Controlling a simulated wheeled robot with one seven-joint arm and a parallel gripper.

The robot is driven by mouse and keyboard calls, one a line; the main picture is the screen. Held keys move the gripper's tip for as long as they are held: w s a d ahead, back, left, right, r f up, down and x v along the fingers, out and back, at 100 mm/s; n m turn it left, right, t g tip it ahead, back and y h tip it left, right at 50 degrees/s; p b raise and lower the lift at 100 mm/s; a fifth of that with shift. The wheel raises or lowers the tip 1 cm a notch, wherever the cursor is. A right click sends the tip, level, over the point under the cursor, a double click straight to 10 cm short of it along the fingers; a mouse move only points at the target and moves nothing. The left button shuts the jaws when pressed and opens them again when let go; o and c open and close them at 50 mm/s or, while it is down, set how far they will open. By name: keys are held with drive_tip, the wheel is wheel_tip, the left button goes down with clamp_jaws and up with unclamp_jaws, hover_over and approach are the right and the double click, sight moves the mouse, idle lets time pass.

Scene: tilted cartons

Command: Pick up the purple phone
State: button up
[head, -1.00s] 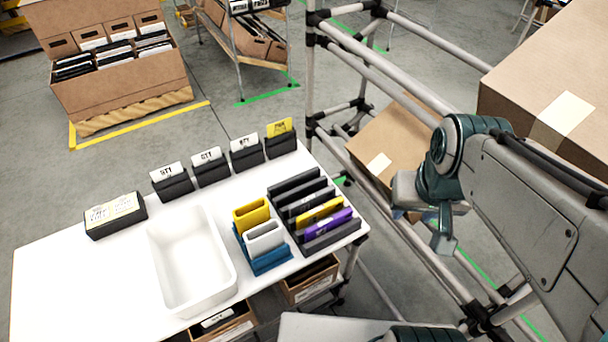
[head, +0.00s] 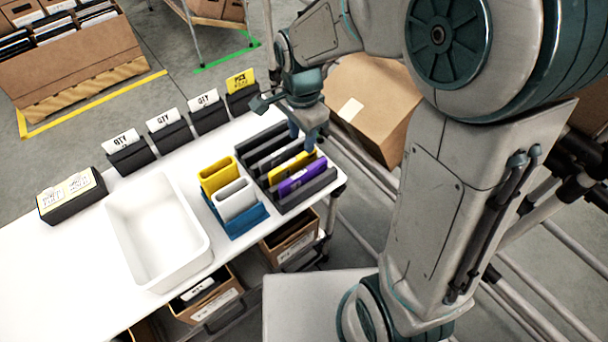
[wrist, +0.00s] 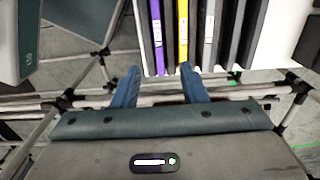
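The purple phone (head: 301,177) stands on edge in a slot of the dark rack (head: 309,192) on the white table, near its right end. A yellow phone (head: 290,166) stands in the slot behind it. In the wrist view the purple phone (wrist: 157,30) is a thin upright strip left of the yellow one (wrist: 183,30). My gripper (head: 287,118) is above the back part of the rack. In the wrist view my gripper (wrist: 160,70) has its two blue fingers apart and nothing between them. The purple phone is beyond the fingertips, not touched.
A blue holder (head: 243,221) with yellow and white items stands left of the rack. A white bin (head: 158,240) is farther left. Black label stands (head: 171,137) line the back edge. A pipe frame and cardboard box (head: 375,95) are behind the table's right end.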

sight(303, 171)
wheel_tip(303, 171, down, 13)
drive_tip(key=shift+d+r+b, duration=0.1)
drive_tip(key=shift+d+b, duration=0.05)
drive_tip(key=shift+b, duration=0.15)
clamp_jaws()
idle(0.3)
